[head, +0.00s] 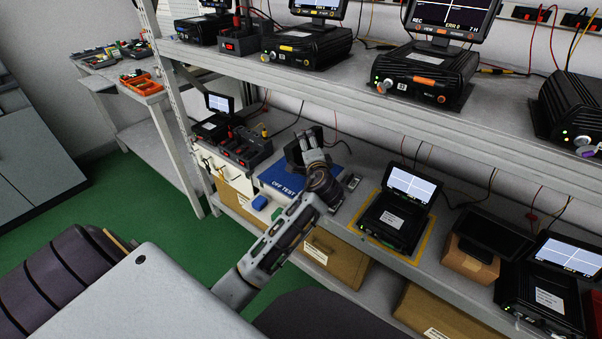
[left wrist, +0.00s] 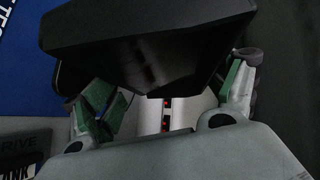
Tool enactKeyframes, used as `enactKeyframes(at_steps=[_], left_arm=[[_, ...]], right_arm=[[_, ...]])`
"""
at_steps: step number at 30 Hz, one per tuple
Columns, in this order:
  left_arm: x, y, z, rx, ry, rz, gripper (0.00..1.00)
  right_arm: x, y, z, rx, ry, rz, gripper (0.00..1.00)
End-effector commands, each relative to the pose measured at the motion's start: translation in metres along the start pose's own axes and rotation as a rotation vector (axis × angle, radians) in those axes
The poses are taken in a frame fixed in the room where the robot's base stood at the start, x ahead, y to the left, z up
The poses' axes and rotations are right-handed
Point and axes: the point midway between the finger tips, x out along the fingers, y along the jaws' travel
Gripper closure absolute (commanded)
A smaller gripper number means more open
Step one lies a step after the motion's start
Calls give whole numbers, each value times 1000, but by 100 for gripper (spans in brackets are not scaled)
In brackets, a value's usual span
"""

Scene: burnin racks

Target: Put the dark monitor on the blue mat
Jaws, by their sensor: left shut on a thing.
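A dark monitor (head: 292,154) is in my left gripper (head: 316,160), at the back of the blue mat (head: 279,178) on the lower shelf. The mat carries white lettering ending in "OFF TEST". In the left wrist view the monitor (left wrist: 150,45) fills the upper middle, between the green-padded fingers of the gripper (left wrist: 168,98). The blue mat (left wrist: 18,65) shows there at the left edge. My gripper partly hides the monitor in the head view. I cannot tell whether the monitor touches the mat. My right gripper is not in view.
A lit monitor unit (head: 396,210) stands in a yellow outline right of my gripper. Another dark-screened unit (head: 490,235) is farther right. Red-switched power supplies (head: 245,148) stand left of the mat. Cables hang behind.

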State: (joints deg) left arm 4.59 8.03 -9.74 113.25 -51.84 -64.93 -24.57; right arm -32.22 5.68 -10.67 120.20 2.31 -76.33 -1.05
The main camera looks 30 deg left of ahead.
Motion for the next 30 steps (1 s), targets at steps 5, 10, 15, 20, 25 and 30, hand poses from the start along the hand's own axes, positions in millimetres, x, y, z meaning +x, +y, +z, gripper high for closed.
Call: enactKeyframes(at_steps=[5, 10, 15, 20, 25, 30], left_arm=[[2, 7, 1, 1, 1, -2, 56], [6, 27, 6, 3, 1, -1, 56], [10, 48, 10, 3, 0, -2, 56], [12, 58, 12, 1, 2, -3, 56], [13, 58, 12, 0, 2, -3, 56], [13, 59, 12, 0, 2, -3, 56]], right_arm=[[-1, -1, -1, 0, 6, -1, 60], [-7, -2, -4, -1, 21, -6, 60], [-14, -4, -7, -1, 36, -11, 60], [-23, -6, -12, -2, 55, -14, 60], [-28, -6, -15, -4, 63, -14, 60], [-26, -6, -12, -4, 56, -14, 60]])
